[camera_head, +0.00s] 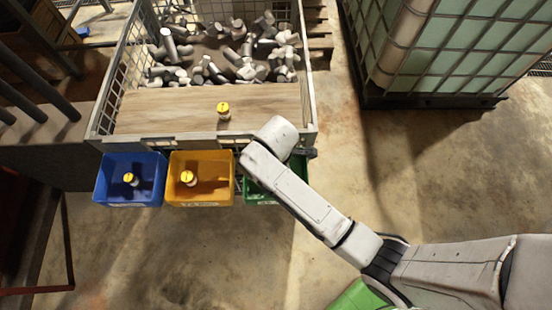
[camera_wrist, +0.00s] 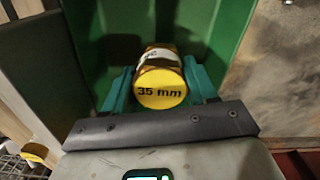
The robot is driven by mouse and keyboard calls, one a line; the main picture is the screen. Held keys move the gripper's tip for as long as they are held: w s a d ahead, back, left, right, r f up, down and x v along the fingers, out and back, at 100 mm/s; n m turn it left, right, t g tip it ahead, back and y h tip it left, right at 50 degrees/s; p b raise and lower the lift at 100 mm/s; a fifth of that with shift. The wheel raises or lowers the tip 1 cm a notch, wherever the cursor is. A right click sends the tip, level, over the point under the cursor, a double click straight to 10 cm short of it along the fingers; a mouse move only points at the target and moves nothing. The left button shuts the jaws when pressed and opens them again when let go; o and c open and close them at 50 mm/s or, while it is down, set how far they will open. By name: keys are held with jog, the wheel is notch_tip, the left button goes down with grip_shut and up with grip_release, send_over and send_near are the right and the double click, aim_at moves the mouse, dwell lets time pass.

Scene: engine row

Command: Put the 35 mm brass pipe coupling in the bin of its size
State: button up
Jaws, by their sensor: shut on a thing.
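In the wrist view my gripper (camera_wrist: 160,76) has its teal fingers on both sides of the brass pipe coupling (camera_wrist: 161,90). The coupling has a yellow end cap reading "35 mm" and a white label on its side. The gripper is shut on it. The green bin (camera_wrist: 225,28) surrounds the coupling in that view; whether it touches the floor is unclear. In the head view the green bin (camera_head: 262,196) is partly covered by my arm, which hides the held coupling. The yellow bin (camera_head: 205,198) and the blue bin (camera_head: 128,199) stand left of it.
A yellow-capped piece lies in the blue bin (camera_head: 129,179) and another in the yellow bin (camera_head: 188,178). One more yellow-capped piece (camera_head: 223,110) stands on the wooden board (camera_head: 160,112) in the mesh cage, before many grey fittings. A large caged tank (camera_head: 455,50) stands right.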

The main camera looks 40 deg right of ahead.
jog(key=shift+w+f, duration=0.2)
jog(key=shift+w+d+f, duration=0.1)
jog(key=shift+w+f, duration=0.05)
jog(key=shift+f, duration=1.5)
jog(key=shift+f+b, duration=0.2)
jog(key=shift+b, duration=0.1)
jog(key=o, duration=1.3)
